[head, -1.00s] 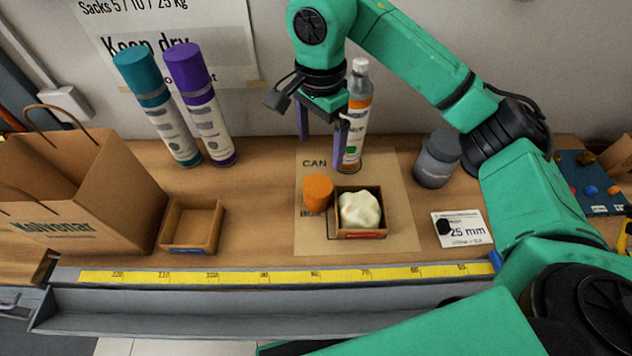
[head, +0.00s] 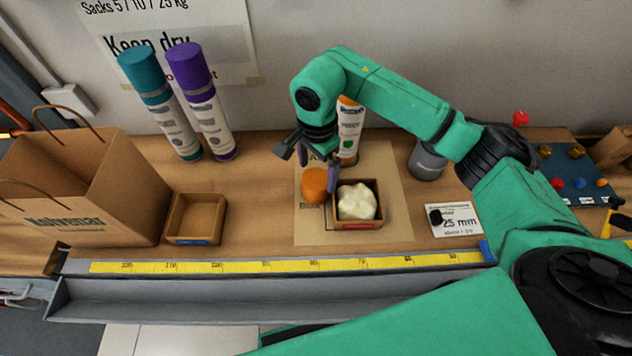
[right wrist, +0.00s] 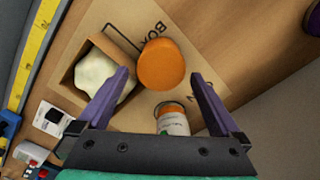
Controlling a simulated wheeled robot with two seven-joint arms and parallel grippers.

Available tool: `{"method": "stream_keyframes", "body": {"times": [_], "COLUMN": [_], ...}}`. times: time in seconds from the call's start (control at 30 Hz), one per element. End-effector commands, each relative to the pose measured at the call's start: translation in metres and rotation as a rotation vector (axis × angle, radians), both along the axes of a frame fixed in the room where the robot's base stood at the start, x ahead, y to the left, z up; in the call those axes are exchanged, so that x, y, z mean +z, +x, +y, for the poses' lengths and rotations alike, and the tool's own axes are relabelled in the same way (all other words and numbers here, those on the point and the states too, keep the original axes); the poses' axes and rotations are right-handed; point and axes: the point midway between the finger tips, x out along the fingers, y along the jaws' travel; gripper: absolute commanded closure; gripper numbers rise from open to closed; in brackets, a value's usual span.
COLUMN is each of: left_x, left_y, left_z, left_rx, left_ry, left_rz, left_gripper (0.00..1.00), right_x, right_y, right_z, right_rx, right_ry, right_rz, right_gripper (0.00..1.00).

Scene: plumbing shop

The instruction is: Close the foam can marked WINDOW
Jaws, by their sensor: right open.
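A foam can with an orange and white label (head: 349,127) stands upright on the cardboard mat, partly hidden behind my right arm. Its lettering is too small to read. It also shows at the bottom of the right wrist view (right wrist: 173,120). A loose orange cap (head: 314,187) sits on the mat in front of the can, left of a small box. My right gripper (head: 318,170) is open and empty, just above the cap. In the right wrist view the cap (right wrist: 161,64) lies ahead, between the spread purple fingers. My left gripper is not in view.
The small box (head: 362,224) holds a cream-coloured lump. An empty box (head: 196,222), a paper bag (head: 90,190) and two capped cans, teal (head: 165,105) and purple (head: 205,105), stand left. A grey container (head: 427,160) and a "25 mm" card (head: 456,222) lie right.

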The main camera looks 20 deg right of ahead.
Motion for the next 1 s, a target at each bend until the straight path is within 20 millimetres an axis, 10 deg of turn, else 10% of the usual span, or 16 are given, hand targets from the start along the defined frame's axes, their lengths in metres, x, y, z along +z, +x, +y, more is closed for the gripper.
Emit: {"method": "stream_keyframes", "body": {"times": [0.73,0.9,1.0], "left_x": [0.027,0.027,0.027], "left_y": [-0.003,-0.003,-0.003], "left_z": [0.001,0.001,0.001], "left_rx": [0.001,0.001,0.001], "left_ry": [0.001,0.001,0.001], "left_rz": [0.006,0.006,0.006], "left_gripper": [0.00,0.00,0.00], "right_x": [-0.052,-0.051,-0.051], "right_y": [0.000,0.000,0.000], "right_z": [0.006,0.006,0.006], "right_rx": [0.000,0.000,0.000], "right_ry": [0.000,0.000,0.000], "right_rz": [0.000,0.000,0.000], "right_gripper": [0.00,0.61,0.78]}}
